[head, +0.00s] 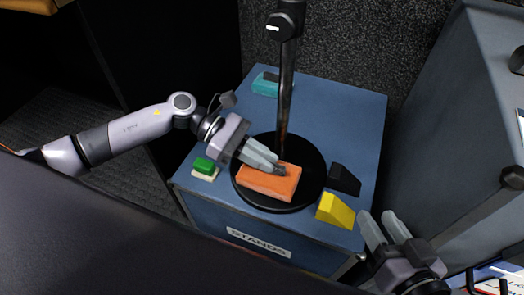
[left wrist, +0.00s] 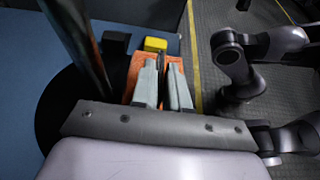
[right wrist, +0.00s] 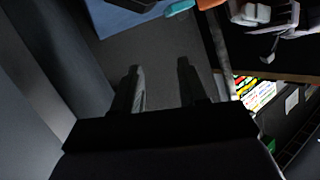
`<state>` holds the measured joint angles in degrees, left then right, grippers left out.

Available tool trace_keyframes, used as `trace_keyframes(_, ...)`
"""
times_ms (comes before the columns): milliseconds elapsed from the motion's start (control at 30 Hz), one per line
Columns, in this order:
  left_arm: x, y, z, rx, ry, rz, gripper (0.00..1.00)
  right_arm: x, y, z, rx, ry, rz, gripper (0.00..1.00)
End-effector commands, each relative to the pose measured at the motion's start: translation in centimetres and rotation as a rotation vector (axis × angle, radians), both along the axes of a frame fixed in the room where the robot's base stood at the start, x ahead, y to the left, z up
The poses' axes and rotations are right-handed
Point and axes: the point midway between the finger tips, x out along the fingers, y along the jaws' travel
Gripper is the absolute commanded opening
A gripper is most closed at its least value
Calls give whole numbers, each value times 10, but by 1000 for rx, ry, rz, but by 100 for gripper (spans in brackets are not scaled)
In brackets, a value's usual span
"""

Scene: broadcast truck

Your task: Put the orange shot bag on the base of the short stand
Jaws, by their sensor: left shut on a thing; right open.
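The orange shot bag (head: 268,186) lies on the front part of the round black base (head: 307,190) of the short stand. The stand's dark pole (head: 286,95) rises behind the bag. My left gripper (head: 280,170) is shut on the bag's strap or top, with its fingers over the bag. The left wrist view also shows the orange bag (left wrist: 134,68) beneath the left gripper (left wrist: 164,75); the fingers hide part of it. My right gripper (head: 382,228) is open and empty, off the front right corner of the blue top. It also shows in the right wrist view (right wrist: 160,75).
On the blue top (head: 345,105) marked STANDS, a teal bag (head: 265,84) lies at the back. A black wedge (head: 343,180) and a yellow block (head: 335,210) are right of the base. A green and cream block (head: 204,168) is left. A grey case stands at the right.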

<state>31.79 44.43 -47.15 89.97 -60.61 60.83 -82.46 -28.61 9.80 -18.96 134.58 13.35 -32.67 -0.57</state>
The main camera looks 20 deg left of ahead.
Motion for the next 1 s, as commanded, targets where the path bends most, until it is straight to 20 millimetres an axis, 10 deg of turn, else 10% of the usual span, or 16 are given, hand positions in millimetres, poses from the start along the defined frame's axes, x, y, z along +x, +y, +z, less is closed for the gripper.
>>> trace_keyframes(700, 1, -1, -40, -6, -3, 0, 0, -2, -10, -4, -63, -73, -19, 43)
trace_keyframes(800, 0, 0, -42, 1, 1, 0, 39, -2, -11, 0, -64, -82, -21, 43)
trace_keyframes(1000, 0, 0, -42, 1, 1, 0, 39, -3, -11, 4, -59, -90, -21, 43)
